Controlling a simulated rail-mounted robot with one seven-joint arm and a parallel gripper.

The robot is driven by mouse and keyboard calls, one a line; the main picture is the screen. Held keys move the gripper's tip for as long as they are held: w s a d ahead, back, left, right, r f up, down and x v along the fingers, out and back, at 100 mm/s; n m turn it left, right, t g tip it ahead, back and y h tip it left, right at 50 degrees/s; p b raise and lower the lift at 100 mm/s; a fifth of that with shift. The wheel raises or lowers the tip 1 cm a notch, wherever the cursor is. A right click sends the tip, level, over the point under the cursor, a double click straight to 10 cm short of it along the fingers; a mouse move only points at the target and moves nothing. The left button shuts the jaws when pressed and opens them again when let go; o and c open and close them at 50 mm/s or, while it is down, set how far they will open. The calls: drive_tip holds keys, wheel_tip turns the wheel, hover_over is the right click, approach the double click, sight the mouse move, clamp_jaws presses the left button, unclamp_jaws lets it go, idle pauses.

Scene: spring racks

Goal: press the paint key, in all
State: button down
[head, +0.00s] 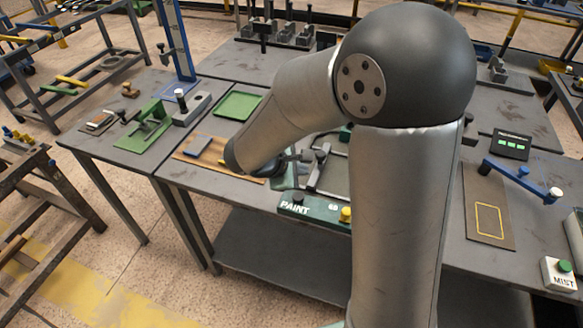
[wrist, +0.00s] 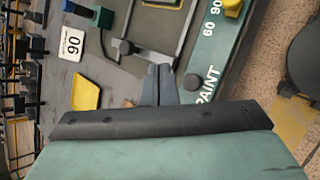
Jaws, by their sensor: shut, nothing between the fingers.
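The green panel marked PAINT (head: 320,217) sits on the front edge of the middle table; it also shows in the wrist view (wrist: 222,62). A dark round key (wrist: 191,82) lies beside the PAINT lettering in the wrist view. A yellow knob (head: 345,214) stands farther right on the panel, by the numbers, and shows at the top of the wrist view (wrist: 232,6). My gripper (wrist: 158,70) is shut and empty. In the wrist view its fingertips appear just left of the dark key; contact cannot be told. My arm partly hides the gripper in the head view.
A dark lever or bar (wrist: 150,50) and a frame lie close to my fingertips. A yellow piece (wrist: 86,93) and a white 90 card (wrist: 72,46) are to the left. A green tray (head: 238,105) and a MIST box (head: 559,274) stand on the tables.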

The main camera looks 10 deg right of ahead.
drive_tip(key=shift+w+a+n+t, duration=0.3)
drive_tip(key=shift+w+a+n, duration=0.2)
drive_tip(key=shift+w, duration=0.2)
drive_tip(key=shift+f, duration=0.1)
drive_tip(key=b, duration=0.6)
hover_over(295, 198)
wheel_tip(295, 198, down, 8)
drive_tip(key=shift+r, duration=0.15)
drive_tip(key=shift+f+b, duration=0.5)
drive_tip(key=shift+b, duration=0.1)
idle(0.8)
drive_tip(key=shift+f+b, duration=0.4)
drive_tip(key=shift+b, duration=0.2)
